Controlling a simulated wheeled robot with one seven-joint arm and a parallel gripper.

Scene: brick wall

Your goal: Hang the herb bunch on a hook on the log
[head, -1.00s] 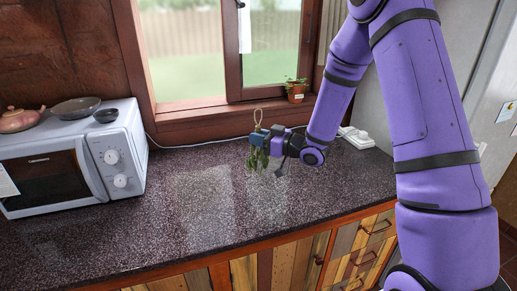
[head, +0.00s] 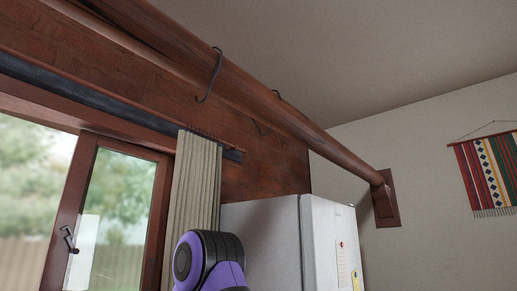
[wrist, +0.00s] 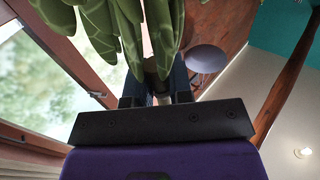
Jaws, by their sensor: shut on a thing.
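The log (head: 290,118) runs along the top of the wall above the window in the head view and ends at a wooden bracket. One dark S-shaped hook (head: 212,78) hangs over it. A second hook (head: 264,127) hangs farther along, partly behind the log. In the wrist view my gripper (wrist: 160,90) is shut on the herb bunch (wrist: 105,25), whose green leaves fill the top left. The bunch's loop does not show. In the head view only a purple arm joint of mine shows at the bottom; my gripper and the bunch are out of that view.
A window (head: 110,215) and a beige curtain (head: 197,180) are below the log. A white fridge (head: 280,240) stands under its right part. A striped wall hanging (head: 488,172) is on the right wall. The space right of the log looks clear.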

